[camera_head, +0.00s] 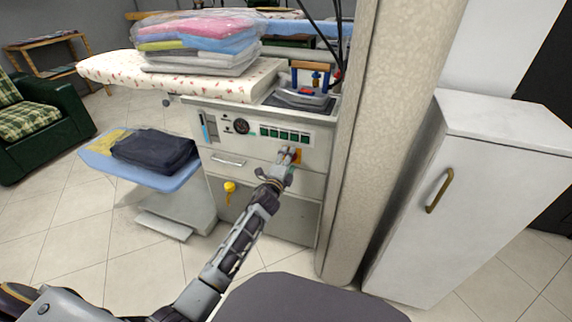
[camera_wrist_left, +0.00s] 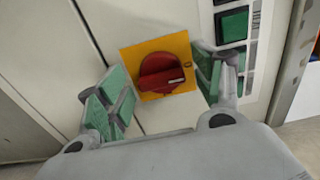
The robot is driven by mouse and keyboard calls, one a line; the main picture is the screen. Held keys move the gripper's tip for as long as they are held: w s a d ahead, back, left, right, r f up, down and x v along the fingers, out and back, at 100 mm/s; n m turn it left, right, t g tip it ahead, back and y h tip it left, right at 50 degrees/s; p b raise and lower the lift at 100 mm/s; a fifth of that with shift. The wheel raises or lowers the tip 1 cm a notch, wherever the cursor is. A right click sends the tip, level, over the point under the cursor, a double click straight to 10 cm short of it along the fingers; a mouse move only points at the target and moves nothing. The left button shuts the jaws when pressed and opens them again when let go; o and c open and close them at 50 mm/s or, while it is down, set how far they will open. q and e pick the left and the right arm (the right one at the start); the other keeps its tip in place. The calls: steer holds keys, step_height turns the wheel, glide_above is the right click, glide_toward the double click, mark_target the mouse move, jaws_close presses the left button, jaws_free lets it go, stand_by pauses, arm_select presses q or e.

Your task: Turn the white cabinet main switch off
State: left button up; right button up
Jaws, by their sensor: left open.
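The main switch (camera_wrist_left: 162,73) is a red rotary knob on a square yellow plate (camera_wrist_left: 133,58), seen in the left wrist view. The knob's handle lies roughly sideways, with a pale mark at its right end. A "0" shows near the plate's right edge. In the head view the plate (camera_head: 297,156) is partly hidden by my left gripper (camera_head: 289,156), which is at the front of the white cabinet (camera_head: 262,168). The gripper is open, with its green-padded fingers on either side of the knob, apart from it. My right gripper is not in view.
Green buttons (camera_head: 285,135) and a gauge (camera_head: 241,126) sit above the switch. An iron (camera_head: 300,97) rests on top. A beige pillar (camera_head: 375,130) stands close on the right, before another white cabinet (camera_head: 470,190). A yellow valve (camera_head: 229,187) hangs low left.

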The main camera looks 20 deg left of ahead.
arm_select(q)
steer(key=s, duration=1.2)
steer(key=shift+a, duration=0.2)
stand_by(0.4)
steer(key=shift+f+n, duration=0.1)
steer(key=shift+n, duration=0.2)
stand_by(0.4)
steer(key=s+a+f+n+g+y, duration=0.1)
steer(key=a+f+n+g+y, duration=0.3)
steer(key=n, duration=0.5)
steer(key=s+d+f+n+g+h, duration=0.3)
steer(key=s+d, duration=0.2)
steer(key=s, duration=0.2)
steer(key=s+d+f+n+g+h, duration=0.35)
steer(key=s+d, duration=0.25)
steer(key=s, duration=0.2)
steer(key=s+f+g, duration=0.1)
steer(key=s+f, duration=0.3)
steer(key=s, duration=0.2)
steer(key=s+d+f+g, duration=0.1)
steer(key=s+f, duration=0.3)
steer(key=s, duration=0.3)
steer(key=shift+s+p, duration=0.3)
steer(key=shift+p, duration=0.1)
steer(key=shift+f+g+p, duration=0.25)
steer(key=shift+f+p, duration=0.05)
steer(key=shift+p, duration=0.15)
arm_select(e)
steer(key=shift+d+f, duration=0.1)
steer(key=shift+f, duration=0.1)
